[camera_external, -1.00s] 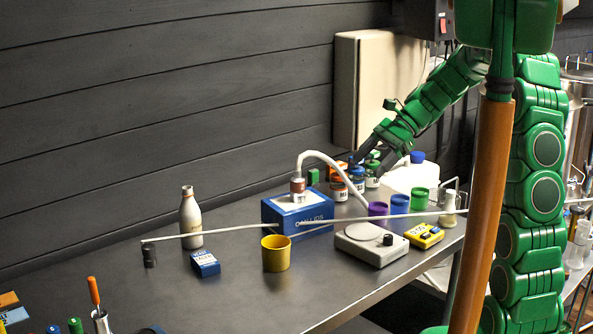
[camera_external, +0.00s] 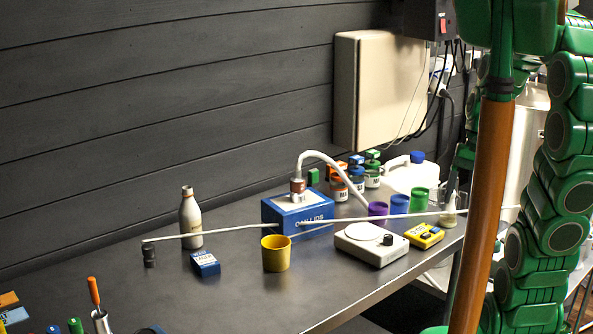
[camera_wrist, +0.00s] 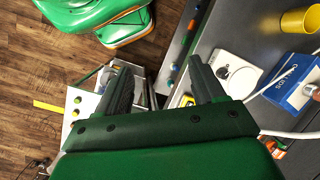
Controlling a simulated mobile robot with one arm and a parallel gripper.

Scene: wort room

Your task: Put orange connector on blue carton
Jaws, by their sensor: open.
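A large blue carton (camera_external: 305,214) with white lettering sits mid-table, and shows at the right edge of the wrist view (camera_wrist: 290,92). A reddish-brown fitting (camera_external: 298,186) with a white hose stands on it. A small orange block (camera_external: 336,167) lies among the jars behind the carton; I cannot tell which of these two is the orange connector. A smaller blue box (camera_external: 205,264) lies at the left. My gripper (camera_wrist: 157,75) is open and empty in the wrist view, above the bench edge and floor. In the external view it is not clearly seen.
A thin pale rod (camera_external: 215,234) crosses the table. The bench's front middle is clear.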

